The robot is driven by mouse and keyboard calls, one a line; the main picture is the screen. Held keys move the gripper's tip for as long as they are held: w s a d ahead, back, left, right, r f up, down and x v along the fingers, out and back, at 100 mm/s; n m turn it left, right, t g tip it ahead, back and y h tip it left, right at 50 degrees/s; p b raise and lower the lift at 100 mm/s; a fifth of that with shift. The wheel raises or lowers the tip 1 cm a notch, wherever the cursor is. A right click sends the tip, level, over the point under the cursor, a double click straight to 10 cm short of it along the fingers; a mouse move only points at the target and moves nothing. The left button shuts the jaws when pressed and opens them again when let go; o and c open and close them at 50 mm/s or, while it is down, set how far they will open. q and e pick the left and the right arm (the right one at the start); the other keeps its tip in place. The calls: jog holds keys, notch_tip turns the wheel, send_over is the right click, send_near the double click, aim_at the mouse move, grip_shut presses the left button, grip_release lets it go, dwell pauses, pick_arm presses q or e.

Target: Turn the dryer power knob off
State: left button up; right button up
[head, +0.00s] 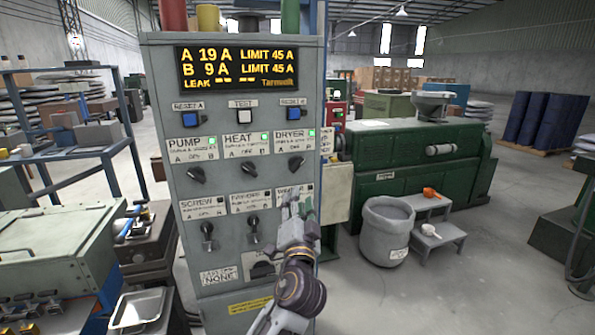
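The dryer knob (296,166) is a black rotary knob at the right of the upper knob row on the grey control cabinet (219,225). It sits below the DRYER label (288,134), which has a lit green lamp (311,133). The knob looks slanted; its exact setting is too small to read.
The pump knob (196,174) and heat knob (249,170) share the row, with more switches below. The display (237,68) reads A 19 A and B 9 A. A pale box (337,192) juts from the cabinet's right side. A grey bin (386,231) stands right.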

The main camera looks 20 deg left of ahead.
aim_at(297, 168)
pick_arm(q)
jog(key=p+x, duration=0.3)
jog(key=x, duration=0.8)
jog(key=shift+w+r+p, duration=0.15)
jog(key=shift+w+p, duration=0.2)
jog(key=shift+w, duration=0.05)
jog(key=shift+x, duration=0.95)
jog(key=shift+a, duration=0.1)
grip_shut()
